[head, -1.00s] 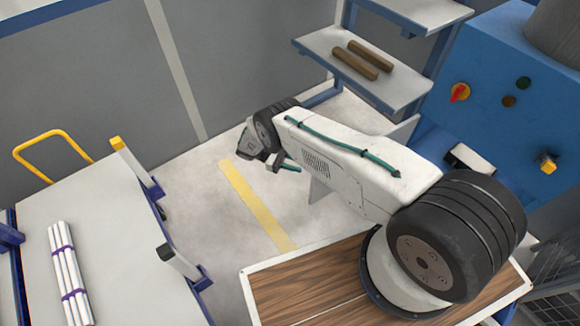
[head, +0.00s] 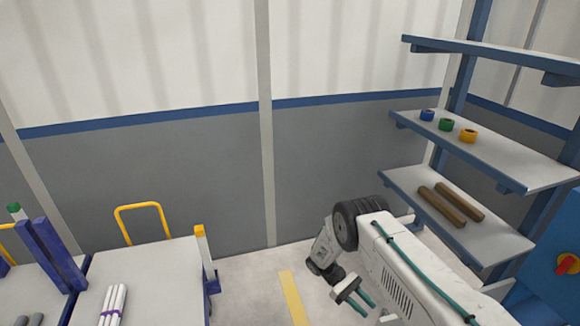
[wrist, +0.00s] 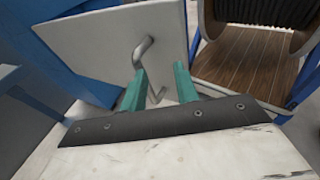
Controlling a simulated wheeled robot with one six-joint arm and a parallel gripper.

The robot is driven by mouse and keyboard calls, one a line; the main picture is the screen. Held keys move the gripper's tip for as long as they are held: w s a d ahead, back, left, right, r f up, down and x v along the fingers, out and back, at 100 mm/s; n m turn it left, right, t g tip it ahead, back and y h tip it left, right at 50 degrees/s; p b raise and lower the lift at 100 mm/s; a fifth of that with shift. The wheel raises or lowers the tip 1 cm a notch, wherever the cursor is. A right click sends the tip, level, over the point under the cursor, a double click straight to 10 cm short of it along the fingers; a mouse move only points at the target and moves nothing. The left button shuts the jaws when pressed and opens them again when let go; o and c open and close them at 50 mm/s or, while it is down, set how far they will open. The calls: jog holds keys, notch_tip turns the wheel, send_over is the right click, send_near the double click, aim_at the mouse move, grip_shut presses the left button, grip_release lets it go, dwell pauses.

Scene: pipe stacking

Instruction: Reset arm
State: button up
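My gripper (head: 363,296) hangs at the end of my folded white arm, low in the head view, above the floor and right of the yellow stripe. In the wrist view its two teal fingers (wrist: 161,72) stand apart with nothing held between them. A bent metal handle (wrist: 148,55) on a pale panel shows behind the fingers; I cannot tell whether they touch it. A bundle of white pipes (head: 113,303) with a purple strap lies on the grey-topped cart (head: 160,280) at the lower left, far from my gripper.
Two brown rods (head: 441,206) lie on the lower shelf (head: 500,245) at the right. Blue, green and yellow rolls sit on the shelf above (head: 510,160). A yellow cart handle (head: 140,208) stands by the grey wall. Floor beside the yellow stripe (head: 293,298) is clear.

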jog(key=s+r+m+t+y, duration=0.2)
jog(key=r+y, duration=0.2)
jog(key=r, duration=1.4)
jog(key=s+r+m+t+y, duration=0.2)
jog(key=s+r+m+y, duration=0.1)
jog(key=r, duration=1.4)
jog(key=s+d+r+m+t+y, duration=0.2)
jog(key=s+r+t, duration=0.7)
jog(key=s+r, duration=1)
jog(key=s+m+y, duration=0.1)
jog(key=s, duration=0.3)
jog(key=shift+s+r+y, duration=0.25)
jog(key=shift+y, duration=0.05)
jog(key=shift+d, duration=0.2)
